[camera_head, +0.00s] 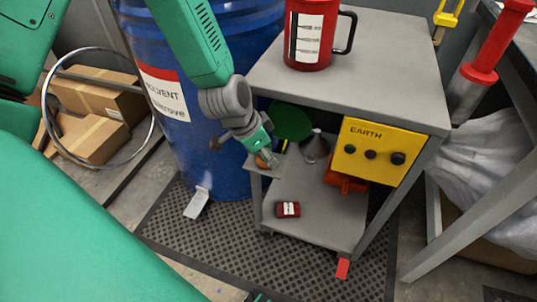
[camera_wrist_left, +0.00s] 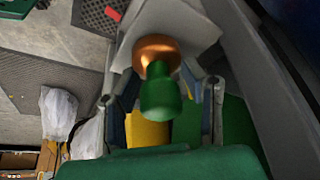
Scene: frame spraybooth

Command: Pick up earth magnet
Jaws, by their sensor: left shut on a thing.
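The earth magnet, a copper-coloured disc (camera_wrist_left: 157,50) with a green grip (camera_wrist_left: 160,98), is between the fingers of my left gripper (camera_wrist_left: 162,92) in the left wrist view. My left gripper is shut on it. In the head view my left gripper (camera_head: 268,157) is at the left side of the grey cart, just above a small side ledge (camera_head: 265,171). A bit of the magnet's copper (camera_head: 261,161) shows there; the rest is hidden by the gripper. I cannot tell whether the magnet touches the ledge. My right gripper is not in view.
The grey cart (camera_head: 400,80) carries a red mug (camera_head: 310,60) on top and a yellow EARTH box (camera_head: 370,152) under its top. A small red can (camera_head: 288,209) lies on the lower shelf. A blue solvent drum (camera_head: 215,150) stands close left of the cart.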

